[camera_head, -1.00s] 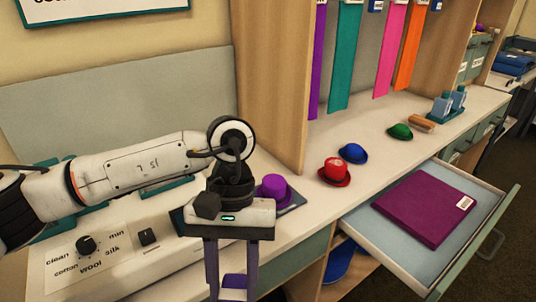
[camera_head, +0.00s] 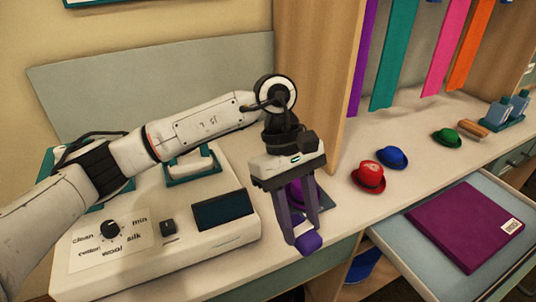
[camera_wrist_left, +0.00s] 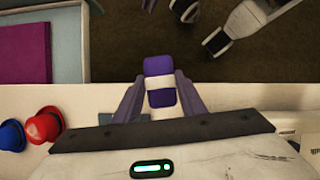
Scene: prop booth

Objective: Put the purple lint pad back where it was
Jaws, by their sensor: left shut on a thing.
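My left gripper (camera_head: 302,235) is shut on the purple lint pad (camera_head: 308,243), a small block with a pale band.
The open drawer (camera_head: 404,248) at right holds a purple folded cloth (camera_head: 468,227). Red (camera_head: 368,177), blue (camera_head: 392,158) and green (camera_head: 447,137) hats stand on the counter. A device with a dial (camera_head: 110,230) sits at left.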

